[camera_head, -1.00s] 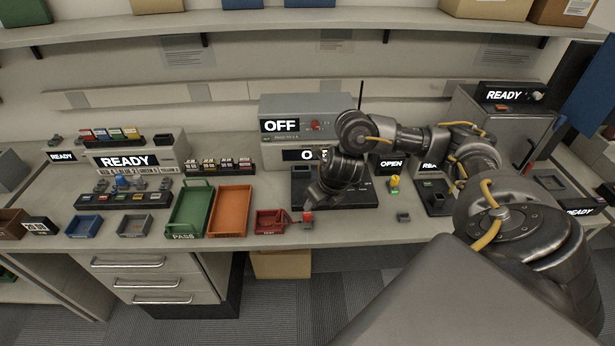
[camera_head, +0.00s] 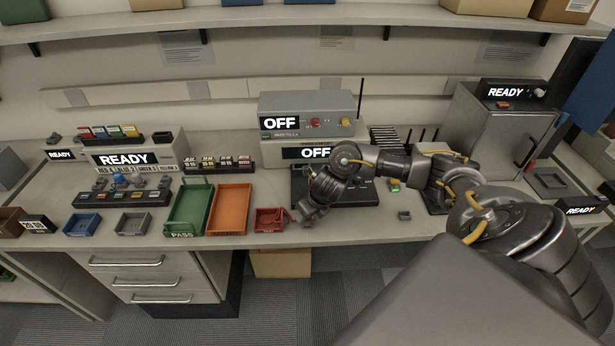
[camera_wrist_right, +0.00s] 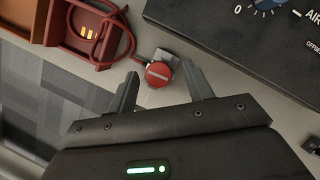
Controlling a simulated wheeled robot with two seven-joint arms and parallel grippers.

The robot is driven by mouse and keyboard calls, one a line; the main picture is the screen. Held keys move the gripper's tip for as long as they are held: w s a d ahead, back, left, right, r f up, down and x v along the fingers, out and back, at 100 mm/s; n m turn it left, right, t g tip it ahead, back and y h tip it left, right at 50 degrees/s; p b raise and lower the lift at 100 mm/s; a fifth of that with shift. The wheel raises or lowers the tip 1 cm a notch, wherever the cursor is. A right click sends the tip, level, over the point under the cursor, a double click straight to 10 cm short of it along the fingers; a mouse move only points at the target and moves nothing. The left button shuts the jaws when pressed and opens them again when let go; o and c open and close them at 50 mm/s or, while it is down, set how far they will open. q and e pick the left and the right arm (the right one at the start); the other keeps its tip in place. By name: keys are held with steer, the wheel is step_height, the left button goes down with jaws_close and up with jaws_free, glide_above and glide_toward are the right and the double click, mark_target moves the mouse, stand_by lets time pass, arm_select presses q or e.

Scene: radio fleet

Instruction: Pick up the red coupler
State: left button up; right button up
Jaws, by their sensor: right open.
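The red coupler (camera_wrist_right: 159,75) shows in the right wrist view as a round red cap with a pale bar across it, on a small grey base. My right gripper (camera_wrist_right: 162,88) is open, with one finger on each side of the cap; I cannot tell whether they touch it. In the head view the right gripper (camera_head: 308,217) is low at the bench's front edge, just right of the red tray, and hides the coupler. My left gripper is not in view.
The red tray (camera_head: 257,220) holds a red cable (camera_wrist_right: 96,48) that loops over its rim towards the coupler. Orange (camera_head: 216,230) and green (camera_head: 173,228) trays stand further left. A black panel (camera_wrist_right: 235,28) lies close on the right. A small grey block (camera_head: 404,216) sits to the right.

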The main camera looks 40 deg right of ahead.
steer(key=c, duration=1.1)
steer(key=shift+o, duration=0.2)
steer(key=shift+r, duration=0.25)
step_height(320, 180, up, 2)
steer(key=shift+w+b, duration=0.15)
steer(key=shift+b, duration=0.15)
steer(key=s+a+r+p, duration=0.8)
steer(key=s+r, duration=0.2)
steer(key=s, duration=0.1)
steer(key=shift+s+a+r+p, duration=0.15)
steer(key=shift+a+r+p, duration=0.1)
steer(key=shift+a+p, duration=0.15)
